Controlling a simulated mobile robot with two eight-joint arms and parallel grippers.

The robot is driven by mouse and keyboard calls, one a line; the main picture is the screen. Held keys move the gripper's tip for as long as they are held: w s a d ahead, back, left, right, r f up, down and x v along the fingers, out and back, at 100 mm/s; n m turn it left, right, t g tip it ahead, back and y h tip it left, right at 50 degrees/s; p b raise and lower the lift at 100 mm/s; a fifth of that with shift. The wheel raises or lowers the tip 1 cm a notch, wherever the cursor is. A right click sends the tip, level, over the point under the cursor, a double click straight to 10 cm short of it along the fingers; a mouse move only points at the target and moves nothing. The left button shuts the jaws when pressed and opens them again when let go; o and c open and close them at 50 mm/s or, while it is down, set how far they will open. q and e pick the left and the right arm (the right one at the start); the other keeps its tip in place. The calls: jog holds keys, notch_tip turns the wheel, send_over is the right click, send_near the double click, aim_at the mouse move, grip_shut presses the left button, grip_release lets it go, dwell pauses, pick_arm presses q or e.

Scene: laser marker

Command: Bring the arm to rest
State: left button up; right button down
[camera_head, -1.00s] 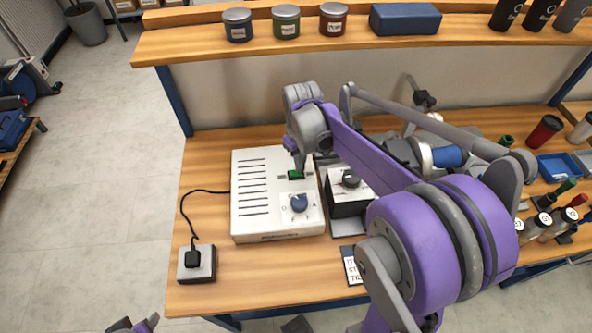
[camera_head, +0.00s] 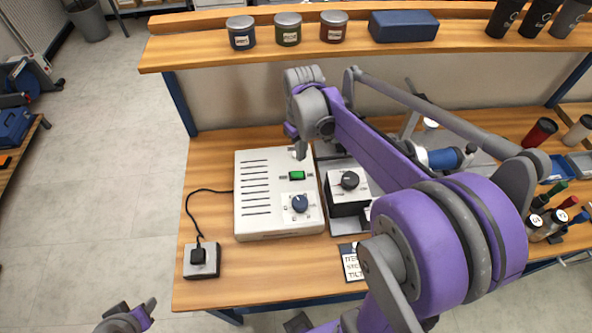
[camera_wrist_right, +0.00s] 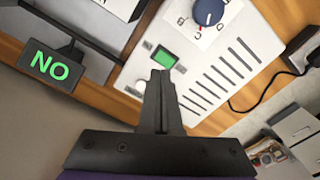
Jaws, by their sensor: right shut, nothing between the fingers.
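My right gripper (camera_head: 301,152) hangs over the back right part of a white control box (camera_head: 262,222), just behind its green rectangle (camera_head: 297,175). In the right wrist view the gripper (camera_wrist_right: 161,75) is shut and empty, its tips in front of the green rectangle (camera_wrist_right: 165,57). Whether the tips touch the box is hard to tell. A blue knob (camera_head: 299,203) sits in front of the rectangle.
A smaller box with a black knob (camera_head: 349,181) stands close right of the white box. A shelf (camera_head: 210,55) with jars crosses above the bench. A corded switch block (camera_head: 202,262) sits front left.

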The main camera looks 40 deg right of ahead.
jog(key=s+a+f+t, duration=0.2)
jog(key=s+a+t, duration=0.3)
jog(key=s+a, duration=0.7)
jog(key=shift+a+f+t, duration=0.15)
jog(key=shift+a+t, duration=0.15)
jog(key=shift+a, duration=0.7)
jog(key=shift+s+d, duration=0.1)
jog(key=shift+s, duration=0.05)
